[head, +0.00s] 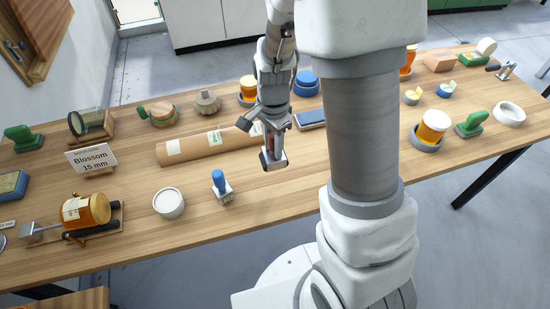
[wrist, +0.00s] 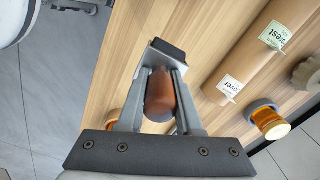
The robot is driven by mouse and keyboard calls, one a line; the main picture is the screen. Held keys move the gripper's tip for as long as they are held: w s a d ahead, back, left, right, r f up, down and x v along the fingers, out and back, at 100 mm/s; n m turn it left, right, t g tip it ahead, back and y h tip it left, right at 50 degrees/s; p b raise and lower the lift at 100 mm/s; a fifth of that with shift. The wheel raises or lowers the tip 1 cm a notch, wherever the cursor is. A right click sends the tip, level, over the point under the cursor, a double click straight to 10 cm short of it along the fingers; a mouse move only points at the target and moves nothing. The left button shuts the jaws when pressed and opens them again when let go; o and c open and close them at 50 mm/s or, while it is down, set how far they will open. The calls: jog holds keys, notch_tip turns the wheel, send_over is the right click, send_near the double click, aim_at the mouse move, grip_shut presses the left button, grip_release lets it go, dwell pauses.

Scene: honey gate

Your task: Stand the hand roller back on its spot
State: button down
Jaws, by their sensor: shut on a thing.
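My gripper (head: 272,150) is above the middle of the wooden table. It is shut on a brown-handled tool (wrist: 160,92) with a pale metal plate and a dark block at its far end. That end also shows below my gripper in the head view (head: 274,161). My fingers hide much of the tool, and I cannot tell for certain that it is the hand roller. Its end looks close to the tabletop; I cannot tell whether it touches. I cannot make out a marked spot for the roller.
A cardboard tube (head: 205,147) lies behind and left of my gripper. A blue-handled tool (head: 220,185) and a white round tub (head: 168,203) stand at the front left. A dark blue flat case (head: 311,118) lies behind right. The table (head: 262,208) is bare in front.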

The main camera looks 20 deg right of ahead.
aim_at(275, 166)
jog(key=shift+s+f+m+b, duration=0.25)
jog(key=shift+f+m, duration=0.1)
jog(key=shift+m, duration=0.25)
jog(key=shift+s+f+m+b, duration=0.2)
jog(key=shift+f+m, duration=0.1)
jog(key=shift+m, duration=0.3)
jog(key=shift+s+m, duration=0.1)
jog(key=shift+m, duration=0.5)
jog(key=shift+f+b, duration=2.3)
jog(key=shift+f, duration=0.75)
jog(key=shift+f+b, duration=0.6)
jog(key=shift+f, duration=0.45)
jog(key=c, duration=0.5)
grip_release()
jog(key=shift+r, duration=0.2)
notch_tip(275, 166, up, 8)
jog(key=p, duration=0.7)
jog(key=shift+f, duration=0.1)
